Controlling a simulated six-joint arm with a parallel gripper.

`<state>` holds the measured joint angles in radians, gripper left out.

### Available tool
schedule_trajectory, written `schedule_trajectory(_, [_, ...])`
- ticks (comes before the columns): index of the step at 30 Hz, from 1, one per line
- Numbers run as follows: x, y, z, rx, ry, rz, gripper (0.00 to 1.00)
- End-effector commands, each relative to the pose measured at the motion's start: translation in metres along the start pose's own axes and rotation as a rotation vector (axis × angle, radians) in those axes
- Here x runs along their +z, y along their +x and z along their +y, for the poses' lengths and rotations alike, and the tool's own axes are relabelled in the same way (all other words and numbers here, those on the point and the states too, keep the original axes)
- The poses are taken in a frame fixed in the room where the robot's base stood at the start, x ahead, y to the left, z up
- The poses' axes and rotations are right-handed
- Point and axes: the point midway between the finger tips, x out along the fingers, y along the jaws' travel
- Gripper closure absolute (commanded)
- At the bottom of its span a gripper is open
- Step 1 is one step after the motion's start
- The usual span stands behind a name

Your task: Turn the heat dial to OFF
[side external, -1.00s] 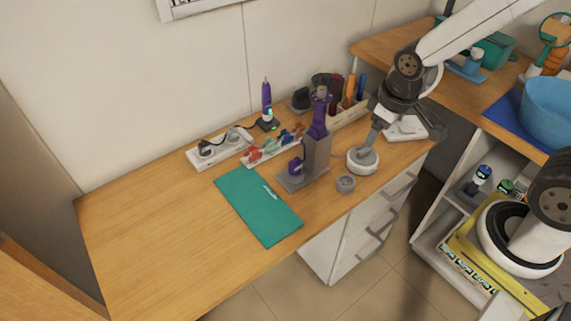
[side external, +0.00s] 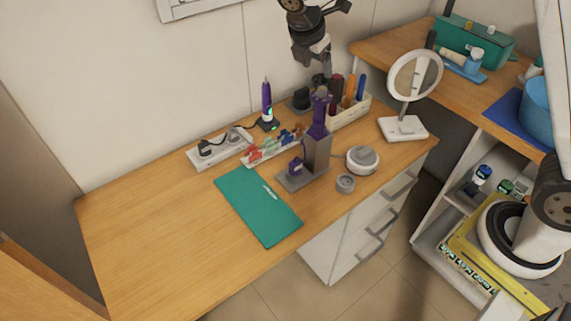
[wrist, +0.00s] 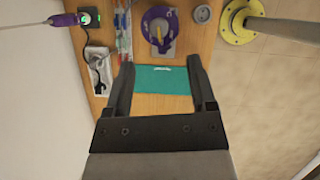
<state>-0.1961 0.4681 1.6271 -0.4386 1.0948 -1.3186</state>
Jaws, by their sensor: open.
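A purple styling tool (side external: 320,118) stands upright in a grey stand (side external: 318,155) on the wooden desk. A small dark purple round part (side external: 296,167) shows low on its left side. The purple tool also shows at the top of the wrist view (wrist: 158,27). I cannot tell for certain which part is the heat dial, and no OFF mark is readable. My gripper (wrist: 160,70) is open and empty. In the side view my gripper (side external: 327,66) hangs above the back of the desk, higher than the purple tool and apart from it.
A teal mat (side external: 258,206) lies left of the stand. A white round container (side external: 362,160) and a small grey cup (side external: 345,184) stand right of it. Behind are a purple pen-like device (side external: 266,98), a power strip (side external: 217,148) and an organiser (side external: 350,116). A mirror (side external: 413,76) stands right. The left desk is clear.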

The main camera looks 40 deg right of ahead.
Motion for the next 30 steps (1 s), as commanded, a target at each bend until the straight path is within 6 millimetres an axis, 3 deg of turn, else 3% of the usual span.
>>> schedule_trajectory(13, [0.001,0.007,0.002,-0.004,-0.020,-0.006,0.28])
schedule_trajectory(30, [0.001,0.069,0.001,-0.003,-0.018,-0.006,0.28])
